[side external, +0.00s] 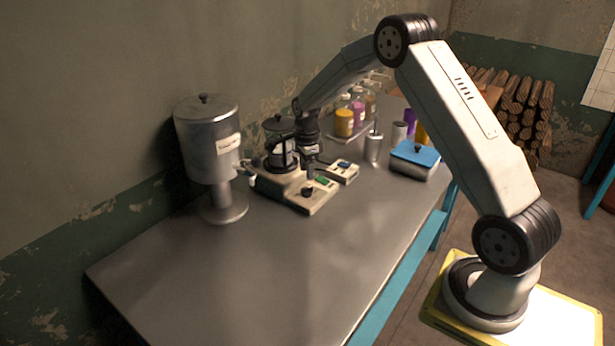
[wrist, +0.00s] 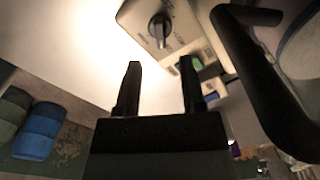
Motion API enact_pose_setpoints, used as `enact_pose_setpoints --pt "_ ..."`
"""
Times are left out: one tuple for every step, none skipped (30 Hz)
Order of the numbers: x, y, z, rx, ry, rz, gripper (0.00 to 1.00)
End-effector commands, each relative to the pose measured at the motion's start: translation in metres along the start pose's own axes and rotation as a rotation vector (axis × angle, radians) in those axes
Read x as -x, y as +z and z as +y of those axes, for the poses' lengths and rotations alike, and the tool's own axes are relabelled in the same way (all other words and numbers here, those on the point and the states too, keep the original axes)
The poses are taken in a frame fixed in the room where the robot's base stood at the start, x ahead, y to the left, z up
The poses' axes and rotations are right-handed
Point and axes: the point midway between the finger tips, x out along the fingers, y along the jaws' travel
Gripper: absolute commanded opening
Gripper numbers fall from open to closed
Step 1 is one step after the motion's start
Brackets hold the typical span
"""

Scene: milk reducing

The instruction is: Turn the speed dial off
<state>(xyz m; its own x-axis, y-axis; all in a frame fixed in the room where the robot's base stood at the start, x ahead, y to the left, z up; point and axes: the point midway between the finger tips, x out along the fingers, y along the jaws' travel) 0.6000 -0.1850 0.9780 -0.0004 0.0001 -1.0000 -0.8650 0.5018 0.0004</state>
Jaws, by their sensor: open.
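The speed dial (wrist: 160,30) is a dark round knob with a raised grip on a pale control panel, at the top of the wrist view. In the side view the dial (side external: 308,191) sits on the front of the cream machine base (side external: 312,206). My gripper (wrist: 160,72) is open and empty, its two dark fingers pointing toward the panel with the dial just beyond and between them. In the side view my gripper (side external: 314,168) hangs above the machine, beside the glass jar. I cannot tell the dial's exact setting.
A jar with a dark handle (side external: 280,145) stands on the machine, close to my gripper. A green switch (side external: 324,181) is near the dial. A large metal canister (side external: 210,150) stands left. A blue-lidded box (side external: 415,158) stands right. The front of the table (side external: 250,280) is clear.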

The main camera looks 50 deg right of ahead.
Motion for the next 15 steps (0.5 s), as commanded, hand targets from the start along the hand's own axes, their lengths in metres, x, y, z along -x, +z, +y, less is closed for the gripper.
enact_pose_setpoints --pt "-0.007 0.0 0.001 0.0 0.002 0.0 0.51" --pt "-0.011 0.0 0.001 0.0 0.003 0.0 0.51" --pt "-0.016 0.0 0.001 0.001 0.003 0.001 0.51" --pt "-0.019 0.0 0.001 0.001 0.003 0.0 0.51" --pt "-0.023 0.0 0.001 0.001 0.002 0.0 0.51" --pt "-0.028 0.0 0.001 0.001 0.003 0.0 0.51" --pt "-0.032 0.0 0.001 0.001 0.003 0.0 0.51" --pt "-0.035 0.0 0.001 0.001 0.002 0.0 0.51" --pt "-0.04 0.0 0.0 0.001 0.001 0.0 0.51" --pt "-0.043 0.0 0.0 0.001 0.001 0.0 0.51" --pt "-0.045 0.0 0.0 0.001 0.001 0.0 0.51" --pt "-0.048 0.0 0.0 0.001 0.001 0.0 0.51" --pt "-0.051 0.0 0.0 0.001 0.001 0.0 0.51" --pt "-0.052 0.0 0.0 0.001 0.001 0.0 0.51" --pt "-0.055 0.0 0.0 0.001 0.0 0.0 0.51"
